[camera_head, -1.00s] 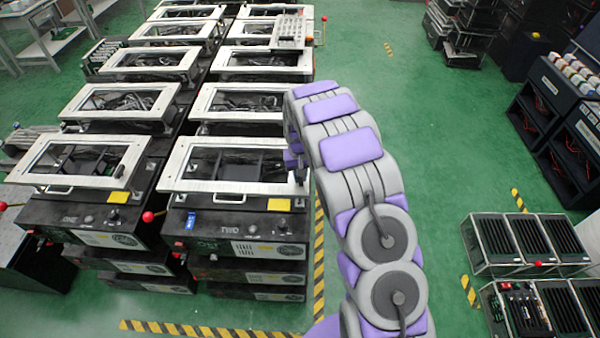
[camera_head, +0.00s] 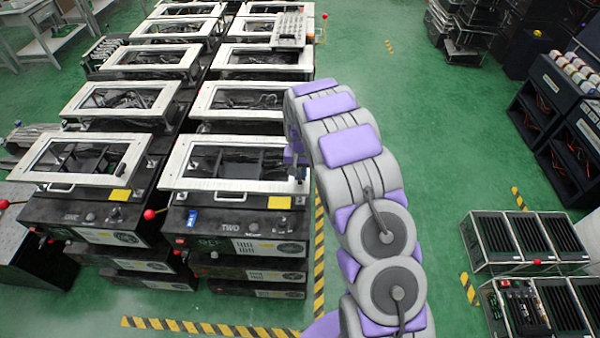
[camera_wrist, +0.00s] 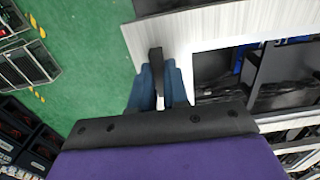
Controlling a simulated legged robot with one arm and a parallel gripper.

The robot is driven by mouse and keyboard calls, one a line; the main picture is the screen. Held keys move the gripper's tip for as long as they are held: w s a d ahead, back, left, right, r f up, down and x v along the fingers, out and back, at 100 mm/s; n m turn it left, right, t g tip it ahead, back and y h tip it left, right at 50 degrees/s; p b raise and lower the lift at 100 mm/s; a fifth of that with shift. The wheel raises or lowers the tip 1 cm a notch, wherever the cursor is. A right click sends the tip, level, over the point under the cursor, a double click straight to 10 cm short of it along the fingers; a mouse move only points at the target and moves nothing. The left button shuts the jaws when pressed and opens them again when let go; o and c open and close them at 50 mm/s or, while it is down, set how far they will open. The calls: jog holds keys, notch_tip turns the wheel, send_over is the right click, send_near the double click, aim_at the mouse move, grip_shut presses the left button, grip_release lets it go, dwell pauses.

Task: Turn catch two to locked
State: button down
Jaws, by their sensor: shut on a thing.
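The fixture labelled TWO (camera_head: 232,246) stands at the front, with a pale frame (camera_head: 232,184) on top. My gripper (camera_head: 296,162) is at the right edge of this frame, small and partly hidden by my arm in the head view. In the wrist view the blue fingers of my gripper (camera_wrist: 160,86) are on either side of a dark upright catch lever (camera_wrist: 156,60) and shut on it. Any lock marking is not readable.
The fixture labelled ONE (camera_head: 85,215) stands directly left, with a red-knobbed lever (camera_head: 149,214) between the two. More framed fixtures run behind. Striped tape (camera_head: 319,250) marks the floor on the right. Green floor (camera_head: 430,140) is open right of my arm. Black crates (camera_head: 525,243) stand at lower right.

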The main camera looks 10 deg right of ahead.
aim_at(300, 175)
jog(key=c, duration=1.1)
grip_release()
jog(key=shift+r+p, duration=0.55)
jog(key=shift+r, duration=8.05)
